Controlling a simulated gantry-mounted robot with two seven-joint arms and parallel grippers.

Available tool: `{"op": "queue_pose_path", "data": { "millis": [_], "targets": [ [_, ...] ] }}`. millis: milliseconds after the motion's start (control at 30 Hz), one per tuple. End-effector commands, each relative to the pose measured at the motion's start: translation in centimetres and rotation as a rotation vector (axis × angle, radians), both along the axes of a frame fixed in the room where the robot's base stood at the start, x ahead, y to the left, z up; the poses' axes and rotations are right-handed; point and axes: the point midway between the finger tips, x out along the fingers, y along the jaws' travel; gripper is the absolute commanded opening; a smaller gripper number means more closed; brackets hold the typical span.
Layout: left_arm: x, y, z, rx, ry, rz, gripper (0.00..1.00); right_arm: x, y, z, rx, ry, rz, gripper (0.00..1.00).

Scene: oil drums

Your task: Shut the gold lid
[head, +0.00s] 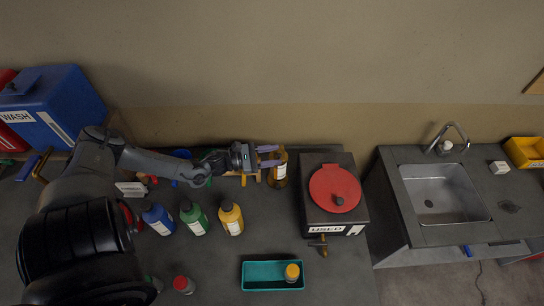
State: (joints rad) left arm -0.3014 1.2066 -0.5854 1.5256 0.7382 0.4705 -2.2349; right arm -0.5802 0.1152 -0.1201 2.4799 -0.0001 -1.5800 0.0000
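An amber-gold bottle (280,170) with a pale label stands near the back wall. My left gripper (271,156) reaches in from the left. Its two purple-grey fingers are spaced apart, with their tips at the upper part of this bottle. I cannot tell whether they touch or hold it. The bottle's top is small and partly hidden by the fingers, so I cannot tell how its lid stands. A gold-yellow cap (292,271) shows on a small item in the teal tray (262,284). My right gripper is not in view.
A dark box marked USED (312,219) with a round red lid (335,188) stands right of the bottle. Blue (158,220), green (194,218) and yellow (231,218) bottles stand in front of my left arm. A sink (440,194) is at right.

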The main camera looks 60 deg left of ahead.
Motion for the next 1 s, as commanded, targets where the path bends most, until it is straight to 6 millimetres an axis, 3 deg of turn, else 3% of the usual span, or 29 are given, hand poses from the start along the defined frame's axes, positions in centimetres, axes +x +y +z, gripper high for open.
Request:
{"op": "queue_pose_path", "data": {
  "millis": [467,1000],
  "targets": [
    [-0.8,0.1,-0.2,-0.003,0.006,-0.003,0.43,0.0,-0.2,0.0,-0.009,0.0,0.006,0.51],
    [-8.2,3.0,-0.1,0.0,0.005,-0.003,0.43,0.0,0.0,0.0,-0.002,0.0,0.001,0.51]
  ]
}}
